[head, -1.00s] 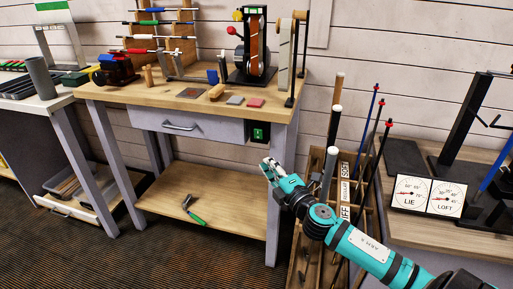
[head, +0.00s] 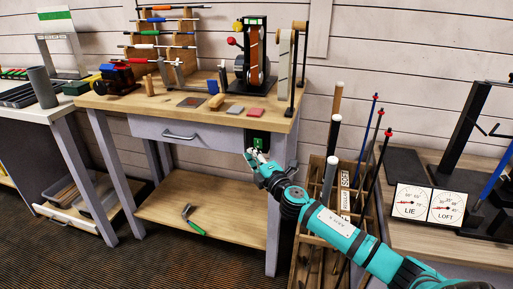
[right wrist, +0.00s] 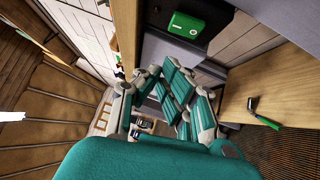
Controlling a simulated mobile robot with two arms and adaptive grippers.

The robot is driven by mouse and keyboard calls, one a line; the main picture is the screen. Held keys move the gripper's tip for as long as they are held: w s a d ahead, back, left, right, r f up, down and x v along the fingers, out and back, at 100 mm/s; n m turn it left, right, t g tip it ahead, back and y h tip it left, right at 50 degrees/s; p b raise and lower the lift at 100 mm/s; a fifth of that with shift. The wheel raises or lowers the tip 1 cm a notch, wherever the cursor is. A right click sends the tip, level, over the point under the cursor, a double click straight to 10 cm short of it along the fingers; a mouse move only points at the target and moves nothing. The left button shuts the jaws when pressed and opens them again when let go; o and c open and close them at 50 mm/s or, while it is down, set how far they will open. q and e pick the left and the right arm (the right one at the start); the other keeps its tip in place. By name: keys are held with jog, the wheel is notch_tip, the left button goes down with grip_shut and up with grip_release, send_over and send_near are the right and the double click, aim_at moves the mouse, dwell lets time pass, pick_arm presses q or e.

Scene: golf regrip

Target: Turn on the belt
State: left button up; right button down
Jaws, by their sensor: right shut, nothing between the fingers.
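The belt sander (head: 252,60) stands on the workbench with a brown vertical belt. A green switch box (head: 256,141) on a black plate is fixed under the bench top, right of the drawer. The switch box also shows at the top of the right wrist view (right wrist: 188,24). My right gripper (head: 252,154) is shut and empty, just below and in front of the switch box, overlapping its lower edge in the head view. I cannot tell whether it touches. In the right wrist view its fingers (right wrist: 166,74) appear below the switch box, with a gap between. My left gripper is not in view.
The workbench (head: 160,103) has a drawer (head: 180,132) and a lower shelf (head: 220,213) with a green-handled tool (head: 194,226).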

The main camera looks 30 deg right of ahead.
aim_at(257, 146)
jog(key=w+d, duration=0.2)
jog(key=d, duration=0.1)
jog(key=shift+w+r, duration=0.2)
jog(key=shift+w, duration=0.2)
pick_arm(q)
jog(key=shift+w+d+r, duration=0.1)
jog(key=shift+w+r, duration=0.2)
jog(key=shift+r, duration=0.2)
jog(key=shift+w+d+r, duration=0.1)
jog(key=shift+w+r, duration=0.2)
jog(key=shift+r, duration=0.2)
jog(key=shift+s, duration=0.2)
pick_arm(e)
jog(key=shift+r, duration=0.1)
jog(key=shift+w+d+r+p, duration=0.15)
jog(key=shift+d+r+p, duration=0.05)
jog(key=shift+p, duration=0.6)
jog(key=shift+f, duration=0.15)
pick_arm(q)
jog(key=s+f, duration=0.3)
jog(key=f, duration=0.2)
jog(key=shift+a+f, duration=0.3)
pick_arm(e)
jog(key=shift+f, duration=0.1)
